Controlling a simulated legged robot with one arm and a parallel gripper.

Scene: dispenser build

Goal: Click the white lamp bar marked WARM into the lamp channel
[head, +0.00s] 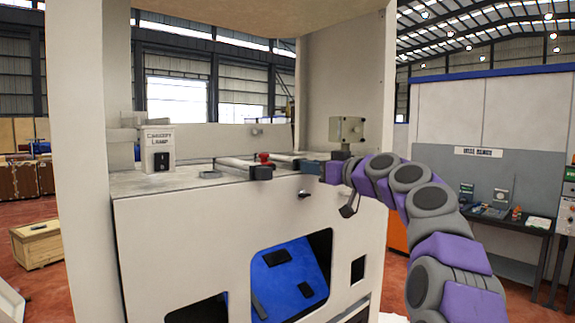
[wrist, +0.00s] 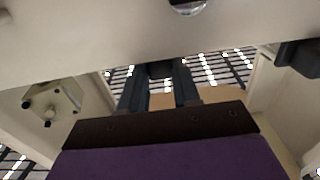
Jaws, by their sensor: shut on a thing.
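My gripper (head: 312,167) is at the right end of the white cabinet's front top edge. In the wrist view its dark fingers (wrist: 158,82) are shut on a small dark part (wrist: 160,68), mostly hidden between them. I cannot tell whether this part belongs to the lamp bar; no WARM mark is readable. Pale bars (head: 236,163) lie along the cabinet top, with dark end blocks (head: 261,173) and a red knob (head: 264,157). I cannot tell which of these, if any, is the lamp channel.
Tall side panels (head: 78,150) and a canopy (head: 220,12) frame the cabinet. A round fitting (head: 305,194) sits below my gripper.

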